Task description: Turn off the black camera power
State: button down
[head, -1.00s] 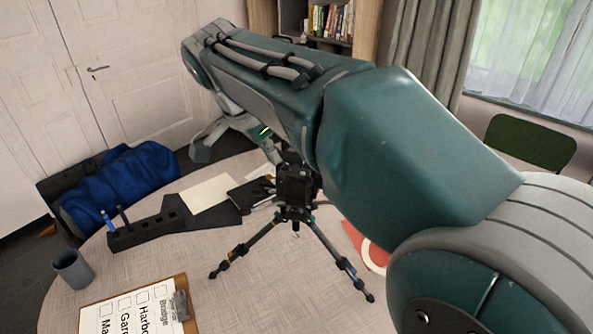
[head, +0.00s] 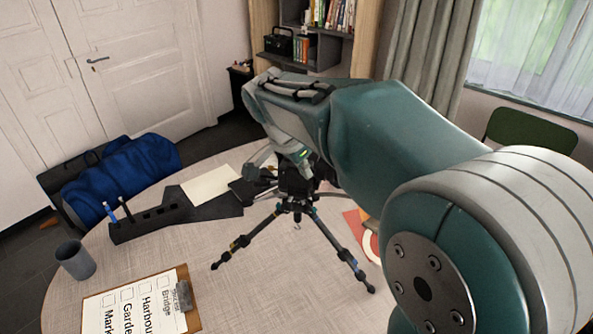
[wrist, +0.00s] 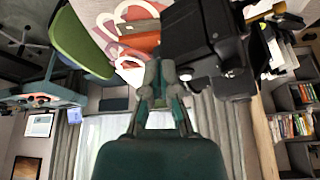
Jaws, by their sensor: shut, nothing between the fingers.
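The black camera (head: 297,182) stands on a small tripod (head: 240,243) on the round table, partly hidden behind my arm in the head view. In the wrist view, the camera (wrist: 203,40) fills the upper middle-right as a dark body with knobs on its lower side. My gripper (wrist: 160,70) is shut and empty, its fingertips just left of the camera in that picture. I cannot tell whether they touch it. The power switch cannot be made out in either view. In the head view my gripper is mostly hidden by the arm, close by the camera.
A black desk organizer (head: 170,218) with pens, a sheet of paper (head: 211,186), a grey mug (head: 75,260) and a clipboard (head: 135,305) lie on the table (head: 215,300). A blue bag (head: 125,180) is beyond it. A green chair (head: 531,138) stands at the right.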

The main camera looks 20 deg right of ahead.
jog(key=shift+a, duration=0.15)
jog(key=shift+s+d+n+t+y, duration=0.15)
jog(key=shift+d+n+t, duration=0.15)
jog(key=shift+n, duration=0.5)
jog(key=shift+w+d+n+t+y, duration=0.1)
jog(key=shift+d+n+t+y, duration=0.15)
jog(key=shift+n, duration=0.55)
jog(key=shift+d+n, duration=0.2)
jog(key=shift+n, duration=0.3)
jog(key=shift+d, duration=0.4)
dwell(1.4)
jog(key=shift+a, duration=0.15)
jog(key=shift+w+a, duration=0.3)
jog(key=shift+a, duration=0.3)
jog(key=shift+s, duration=0.1)
